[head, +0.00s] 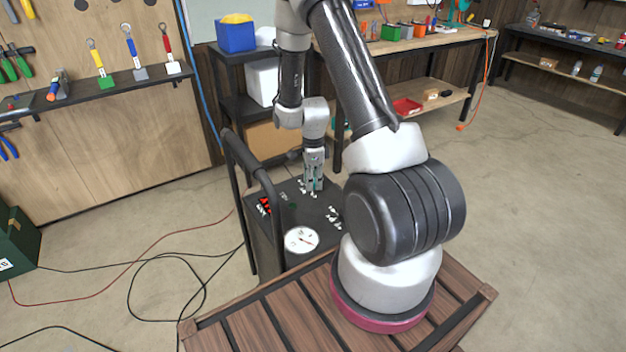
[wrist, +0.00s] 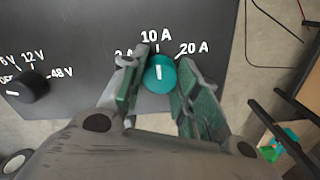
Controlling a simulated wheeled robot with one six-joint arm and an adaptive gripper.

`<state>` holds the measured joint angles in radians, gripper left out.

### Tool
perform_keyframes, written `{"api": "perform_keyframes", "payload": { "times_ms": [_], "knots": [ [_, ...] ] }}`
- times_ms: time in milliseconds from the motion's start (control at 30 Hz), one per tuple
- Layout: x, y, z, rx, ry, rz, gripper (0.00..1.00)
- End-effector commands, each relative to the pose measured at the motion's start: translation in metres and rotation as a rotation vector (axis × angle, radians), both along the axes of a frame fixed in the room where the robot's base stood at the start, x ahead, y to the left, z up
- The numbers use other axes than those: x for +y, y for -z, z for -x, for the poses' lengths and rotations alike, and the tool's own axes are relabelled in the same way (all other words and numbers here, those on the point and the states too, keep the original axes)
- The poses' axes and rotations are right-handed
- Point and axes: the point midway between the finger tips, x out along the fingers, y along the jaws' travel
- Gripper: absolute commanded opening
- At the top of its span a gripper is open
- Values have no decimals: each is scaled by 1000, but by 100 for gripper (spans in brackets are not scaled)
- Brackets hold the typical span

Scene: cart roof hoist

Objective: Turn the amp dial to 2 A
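The amp dial (wrist: 161,76) is a round teal knob on the dark panel of the cart (head: 262,238). Its white mark points up toward the 10 A label (wrist: 156,36). The 2 A label (wrist: 122,53) is on its left, partly covered by a finger, and 20 A (wrist: 194,48) is on its right. My gripper (wrist: 160,80) has one green-padded finger on each side of the dial. Both fingers look very close to it; whether they touch it is unclear. In the head view my gripper (head: 314,184) points down over the panel, and the dial is hard to make out.
A black voltage knob (wrist: 28,86) sits left of the dial. The panel also bears a round white meter (head: 301,239) and a red display (head: 265,205). A dark handle bar (head: 248,160) rises at the cart's left side. Cables (head: 160,258) lie on the floor.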

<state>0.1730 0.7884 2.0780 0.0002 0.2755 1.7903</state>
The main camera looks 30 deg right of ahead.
Motion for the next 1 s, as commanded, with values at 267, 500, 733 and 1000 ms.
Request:
{"api": "perform_keyframes", "payload": {
  "times_ms": [267, 500, 733, 1000],
  "knots": [
    [0, 0, 0, -1, -9, 0, 7],
    [0, 0, 0, -1, -88, 0, 7],
    [0, 0, 0, -1, -259, 0, 7],
    [0, 0, -1, -1, -515, 0, 7]
  ]
}}
